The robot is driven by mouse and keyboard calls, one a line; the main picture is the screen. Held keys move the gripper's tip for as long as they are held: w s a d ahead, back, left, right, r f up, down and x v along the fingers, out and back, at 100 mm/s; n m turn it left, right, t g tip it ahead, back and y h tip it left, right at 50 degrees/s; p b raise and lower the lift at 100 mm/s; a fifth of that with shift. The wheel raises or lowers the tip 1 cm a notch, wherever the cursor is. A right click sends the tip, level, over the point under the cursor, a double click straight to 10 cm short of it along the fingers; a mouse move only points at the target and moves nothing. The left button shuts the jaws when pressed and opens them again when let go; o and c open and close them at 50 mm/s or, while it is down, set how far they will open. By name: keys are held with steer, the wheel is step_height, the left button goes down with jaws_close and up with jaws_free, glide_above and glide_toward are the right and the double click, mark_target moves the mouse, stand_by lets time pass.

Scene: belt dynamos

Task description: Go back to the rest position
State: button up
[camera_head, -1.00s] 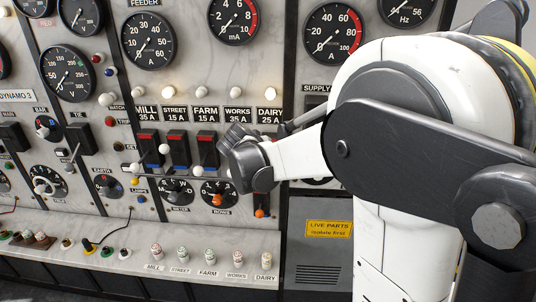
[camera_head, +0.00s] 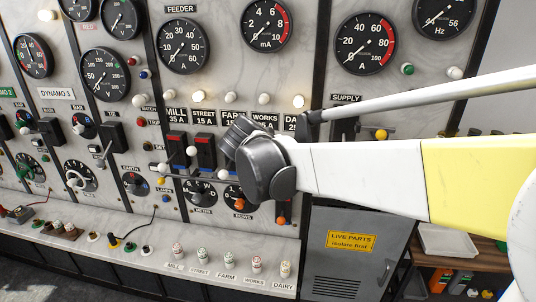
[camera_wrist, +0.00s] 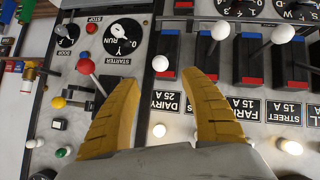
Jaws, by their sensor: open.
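My gripper (camera_wrist: 163,78) shows in the wrist view as two yellow fingers, spread apart with nothing held. A white-knobbed switch lever (camera_wrist: 160,63) shows between and beyond the fingertips; I cannot tell how far off it is. The wrist view is upside down to the panel's labels, with the DAIRY label (camera_wrist: 170,103) between the fingers. In the head view, the dark end of my arm is in front of the feeder switches, hiding some of them and part of the labels. My fingers cannot be made out there.
The marble switchboard (camera_head: 215,80) carries gauges, lamps and knobs. A red-knobbed lever (camera_wrist: 85,67) stands left of the fingers in the wrist view. A ledge (camera_head: 150,262) with small labelled fittings runs below. A grey cabinet (camera_head: 345,265) and a shelf (camera_head: 480,262) stand at right.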

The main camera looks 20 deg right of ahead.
steer(key=shift+s+a+r, duration=0.35)
steer(key=shift+a+r, duration=0.05)
steer(key=s+a+f+n+y+b, duration=0.2)
steer(key=s+f+b, duration=0.5)
steer(key=f, duration=0.4)
steer(key=s+a+f+n+y+b, duration=0.2)
steer(key=s+a+f+y+b, duration=0.1)
steer(key=s+a+f+b, duration=0.2)
steer(key=s+a+f+n+y+b, duration=0.1)
steer(key=s+a+f+y+b, duration=0.2)
steer(key=s+f+b, duration=0.6)
step_height(320, 180, down, 9)
steer(key=a+b, duration=0.1)
steer(key=b, duration=0.2)
steer(key=shift+a+r+n, duration=0.15)
steer(key=shift+r+n, duration=0.05)
steer(key=shift+n, duration=0.2)
steer(key=shift+s, duration=0.1)
